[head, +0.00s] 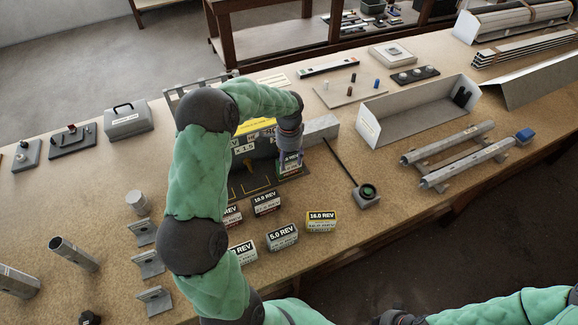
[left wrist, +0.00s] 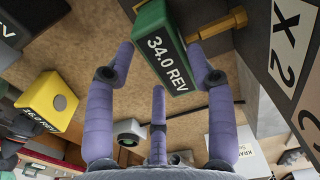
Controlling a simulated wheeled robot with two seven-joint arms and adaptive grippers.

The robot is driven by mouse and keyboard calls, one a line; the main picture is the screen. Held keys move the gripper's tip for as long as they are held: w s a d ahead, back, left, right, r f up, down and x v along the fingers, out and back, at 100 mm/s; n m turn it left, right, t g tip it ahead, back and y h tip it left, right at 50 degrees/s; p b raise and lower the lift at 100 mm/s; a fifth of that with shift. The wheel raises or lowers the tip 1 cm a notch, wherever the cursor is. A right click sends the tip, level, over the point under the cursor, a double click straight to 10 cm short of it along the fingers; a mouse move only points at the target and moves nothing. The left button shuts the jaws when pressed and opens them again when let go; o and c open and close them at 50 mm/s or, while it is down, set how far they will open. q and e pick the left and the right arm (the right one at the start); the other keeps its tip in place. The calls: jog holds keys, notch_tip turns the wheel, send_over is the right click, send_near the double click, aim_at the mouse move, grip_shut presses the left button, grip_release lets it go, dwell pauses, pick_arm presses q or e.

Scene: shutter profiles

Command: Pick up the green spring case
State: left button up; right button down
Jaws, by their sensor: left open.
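The green spring case (left wrist: 152,28), a box marked 34.0 REV, is at the top of the left wrist view, beyond my fingertips. My left gripper (left wrist: 160,58) is open, with purple fingers spread to either side of the case's near end and a third finger below. I cannot tell whether any finger touches it. In the head view my left gripper (head: 289,153) reaches down at the front of the dark stand (head: 262,168), and the case's label (head: 290,167) shows just under it.
A brass peg (left wrist: 222,24) juts out close beside the case. Several other REV cases stand nearby, including a yellow-topped 16.0 REV case (head: 321,221) and a 5.0 REV case (head: 282,237). A black rod on a small block (head: 366,198) is to the right.

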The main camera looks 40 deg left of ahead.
aim_at(290, 165)
pick_arm(q)
jog(key=f, duration=0.2)
jog(key=f+b, duration=0.1)
jog(key=f, duration=0.2)
jog(key=shift+w, duration=0.2)
jog(key=shift+r, duration=0.1)
grip_shut()
